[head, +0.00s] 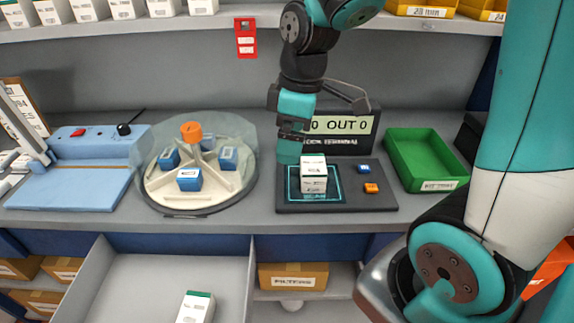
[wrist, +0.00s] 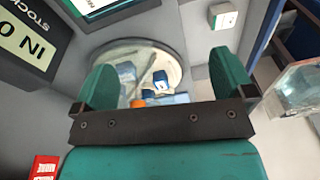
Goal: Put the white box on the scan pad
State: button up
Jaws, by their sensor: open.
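A white box (head: 313,180) with a green top edge stands upright on the dark scan pad (head: 350,201), inside its cyan outline, in the head view. My gripper (head: 289,153) is just left of and behind the box; whether they touch cannot be told. In the wrist view my gripper (wrist: 165,68) has its two teal fingers apart, with nothing held between them. Another white box (head: 196,307) with a green top lies in the open drawer (head: 130,270) below the counter.
The round carousel (head: 190,205) with blue boxes and an orange knob stands left of the pad. A blue bench device (head: 80,185) is farther left. A green bin (head: 427,160) and the terminal (head: 345,128) stand nearby.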

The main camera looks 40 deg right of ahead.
jog(key=s+a+r+m+y, duration=0.2)
jog(key=s+a+r+y, duration=0.1)
jog(key=s+a, duration=0.9)
jog(key=shift+s+a+r+m+g, duration=0.3)
jog(key=shift+s+r+m, duration=0.15)
jog(key=shift+s, duration=0.4)
